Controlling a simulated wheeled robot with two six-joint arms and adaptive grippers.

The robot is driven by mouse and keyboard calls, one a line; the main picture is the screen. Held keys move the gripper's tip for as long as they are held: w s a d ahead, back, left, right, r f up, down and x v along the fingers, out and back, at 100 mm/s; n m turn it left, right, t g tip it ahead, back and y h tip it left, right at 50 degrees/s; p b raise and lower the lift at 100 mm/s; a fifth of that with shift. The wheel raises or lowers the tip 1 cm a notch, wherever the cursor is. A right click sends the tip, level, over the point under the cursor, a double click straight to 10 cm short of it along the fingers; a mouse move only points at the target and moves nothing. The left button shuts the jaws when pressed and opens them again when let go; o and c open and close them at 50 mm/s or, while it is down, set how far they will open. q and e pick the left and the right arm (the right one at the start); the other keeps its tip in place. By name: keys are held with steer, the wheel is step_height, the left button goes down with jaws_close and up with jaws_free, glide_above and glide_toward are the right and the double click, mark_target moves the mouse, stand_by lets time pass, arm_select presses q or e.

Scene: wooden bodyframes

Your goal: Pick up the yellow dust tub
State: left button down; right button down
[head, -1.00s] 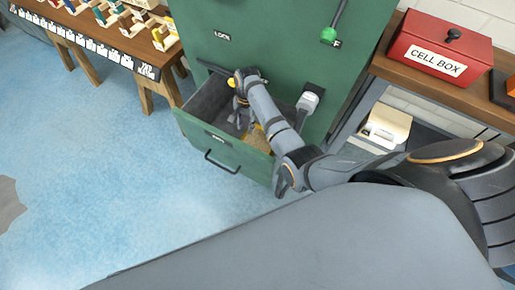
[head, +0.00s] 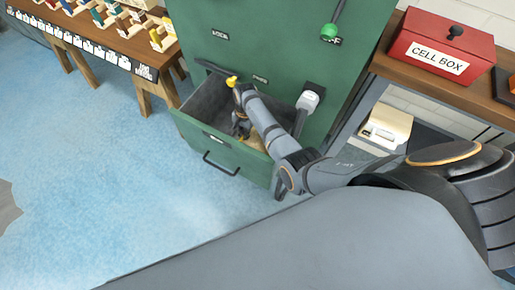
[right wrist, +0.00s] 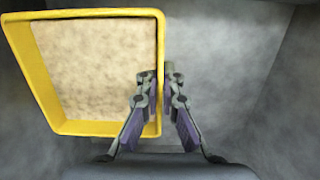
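The yellow dust tub (right wrist: 42,70) is an open square tub with pale, grainy dust in it, inside the pulled-out drawer. My right gripper (right wrist: 160,82) is at the tub's right wall in the right wrist view. One finger is inside the tub and the other outside, both close in on the wall, and they look shut on it. In the head view my right gripper (head: 240,127) reaches down into the drawer, and the arm hides most of the tub; only some pale dust (head: 257,142) shows. My left gripper is not in view.
The green cabinet's drawer (head: 232,150) is open, with grey inner walls around the tub. A grey-white switch handle (head: 308,100) is close to my right forearm. A red cell box (head: 440,48) stands on the right bench. A wooden table (head: 110,50) is at the left.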

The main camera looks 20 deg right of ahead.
steer(key=shift+r, duration=0.15)
stand_by(0.5)
steer(key=shift+r, duration=0.3)
step_height(320, 180, up, 32)
steer(key=p, duration=1.8)
step_height(320, 180, down, 8)
steer(key=b, duration=0.7)
